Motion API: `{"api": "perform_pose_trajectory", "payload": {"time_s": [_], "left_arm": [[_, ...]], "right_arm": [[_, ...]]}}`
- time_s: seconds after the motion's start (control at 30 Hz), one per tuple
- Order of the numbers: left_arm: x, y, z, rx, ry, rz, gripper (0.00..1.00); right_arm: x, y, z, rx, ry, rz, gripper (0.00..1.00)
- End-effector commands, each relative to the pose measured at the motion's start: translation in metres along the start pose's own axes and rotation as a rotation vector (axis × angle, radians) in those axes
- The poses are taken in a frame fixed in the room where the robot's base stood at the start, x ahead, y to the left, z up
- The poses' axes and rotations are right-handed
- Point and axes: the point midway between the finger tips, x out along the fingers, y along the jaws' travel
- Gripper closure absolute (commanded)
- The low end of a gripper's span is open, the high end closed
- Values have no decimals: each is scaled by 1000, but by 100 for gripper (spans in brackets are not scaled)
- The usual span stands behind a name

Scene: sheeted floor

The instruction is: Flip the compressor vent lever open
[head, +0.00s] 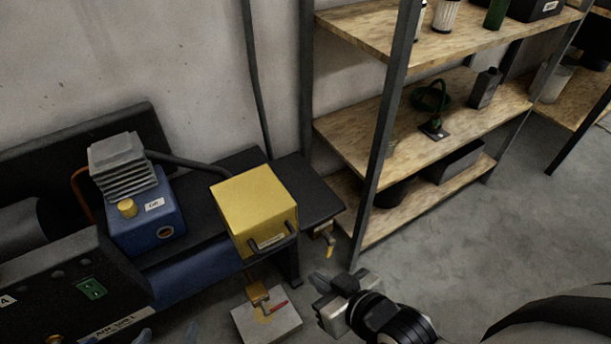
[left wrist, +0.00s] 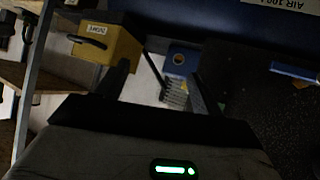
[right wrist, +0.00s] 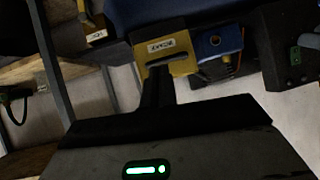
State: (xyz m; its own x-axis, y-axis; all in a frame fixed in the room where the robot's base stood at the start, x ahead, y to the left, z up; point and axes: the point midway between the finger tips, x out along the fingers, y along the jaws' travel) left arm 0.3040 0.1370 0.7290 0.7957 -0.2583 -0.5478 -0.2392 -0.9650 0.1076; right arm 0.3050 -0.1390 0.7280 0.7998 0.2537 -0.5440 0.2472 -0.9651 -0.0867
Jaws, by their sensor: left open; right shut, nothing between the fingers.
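In the head view a brass fitting (head: 258,293) with a red lever (head: 277,307) sits on a pale block (head: 243,323) low in front of the bench. A small yellow lever (head: 330,246) hangs from a fitting at the bench's right end. I cannot tell from labels which is the vent lever. My right gripper (head: 322,291) is shut and empty, to the right of the red lever and apart from it; its closed fingers show in the right wrist view (right wrist: 158,85). My left gripper (left wrist: 160,80) is open and empty in the left wrist view.
A yellow box (head: 252,205) with a dark handle stands on the bench, beside a blue unit (head: 147,222) with a grey finned top. The dark machine (head: 60,285) fills the lower left. Shelving (head: 345,140) stands right of the bench. Floor (head: 500,215) is clear at right.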

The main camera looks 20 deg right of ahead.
Motion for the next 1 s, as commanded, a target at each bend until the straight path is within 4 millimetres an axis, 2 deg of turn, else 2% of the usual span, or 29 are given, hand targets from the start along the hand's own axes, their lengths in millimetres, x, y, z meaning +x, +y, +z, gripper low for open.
{"api": "perform_pose_trajectory", "payload": {"time_s": [0.17,0.3,0.4,0.6,0.7,0.8,1.0], "left_arm": [[30,4,26,-14,49,37,33],[57,13,46,-36,118,93,33],[73,20,59,-53,166,137,33],[92,33,77,-83,244,217,33],[95,38,80,-92,268,245,33],[96,40,80,-97,281,261,33],[94,42,77,-109,291,272,33]], "right_arm": [[43,31,48,-245,97,46,100],[87,68,95,-605,238,108,100],[111,90,125,-873,342,153,100],[141,122,173,-1329,531,227,100],[146,130,186,-1472,596,251,100],[147,133,192,-1552,637,265,100],[155,131,184,-1585,659,273,100]]}}
